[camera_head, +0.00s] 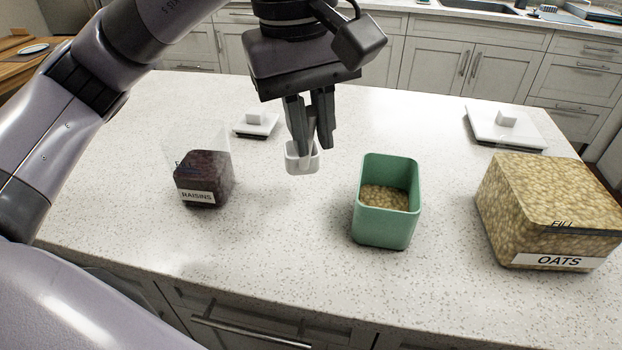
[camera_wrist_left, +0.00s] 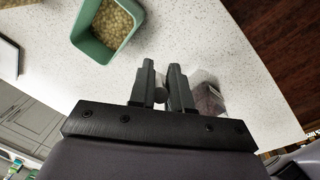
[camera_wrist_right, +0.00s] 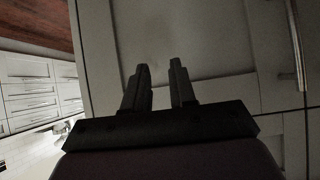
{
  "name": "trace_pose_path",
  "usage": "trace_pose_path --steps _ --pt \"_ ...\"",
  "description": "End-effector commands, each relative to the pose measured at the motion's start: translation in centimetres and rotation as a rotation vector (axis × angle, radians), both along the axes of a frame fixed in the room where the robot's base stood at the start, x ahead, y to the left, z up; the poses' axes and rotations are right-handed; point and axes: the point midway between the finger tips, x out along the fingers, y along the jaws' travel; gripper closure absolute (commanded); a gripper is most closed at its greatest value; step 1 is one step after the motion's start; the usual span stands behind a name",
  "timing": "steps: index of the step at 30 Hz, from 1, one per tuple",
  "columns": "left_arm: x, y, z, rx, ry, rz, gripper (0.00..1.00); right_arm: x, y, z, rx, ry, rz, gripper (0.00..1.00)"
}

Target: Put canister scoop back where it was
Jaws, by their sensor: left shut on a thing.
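My left gripper (camera_head: 311,122) is shut on the handle of a small white scoop (camera_head: 302,158), which hangs over the counter between the raisins canister and the green container. The raisins canister (camera_head: 203,181) is clear, partly filled with dark raisins, and stands open at the left. The oats canister (camera_head: 545,215) is full of oats and stands at the right. The green container (camera_head: 387,222) holds some oats and also shows in the left wrist view (camera_wrist_left: 95,45). In the right wrist view my right gripper (camera_wrist_right: 161,75) is open and empty in front of a cabinet door.
A small white lid (camera_head: 256,127) lies behind the raisins canister and a larger white lid (camera_head: 505,130) lies behind the oats canister. The speckled counter (camera_head: 290,250) is clear in front of the scoop. A handled drawer (camera_head: 250,330) is below its front edge.

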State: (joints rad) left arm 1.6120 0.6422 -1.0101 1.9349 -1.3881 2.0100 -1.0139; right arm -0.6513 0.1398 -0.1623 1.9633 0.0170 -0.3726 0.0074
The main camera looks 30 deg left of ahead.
Motion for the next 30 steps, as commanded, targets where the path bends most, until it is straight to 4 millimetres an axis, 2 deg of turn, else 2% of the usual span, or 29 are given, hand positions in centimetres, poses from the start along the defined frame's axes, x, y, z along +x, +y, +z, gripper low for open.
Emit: trace_pose_path --steps 1,3,10,16,29,30 --pt "-0.1 0.0 -1.1 -0.001 0.003 -0.001 1.00 0.1 0.1 0.0 0.003 -0.003 0.001 0.74" --pt "0.0 0.0 -1.9 -0.001 0.002 0.000 1.00 0.2 0.2 0.0 0.004 -0.004 0.001 0.74" --pt "0.0 0.0 -3.4 -0.001 0.001 0.000 1.00 0.3 0.2 -0.1 0.004 -0.003 0.005 0.74" --pt "0.0 0.0 -6.0 0.000 0.003 0.001 1.00 0.3 0.3 -0.5 0.005 -0.001 0.005 0.74" --pt "0.0 0.0 -6.8 0.000 -0.001 0.001 1.00 0.4 0.3 -0.7 0.007 -0.004 0.005 0.74" --pt "0.0 0.0 -6.8 0.000 -0.001 0.001 0.76 0.4 0.3 -0.6 0.008 -0.004 0.006 0.74"
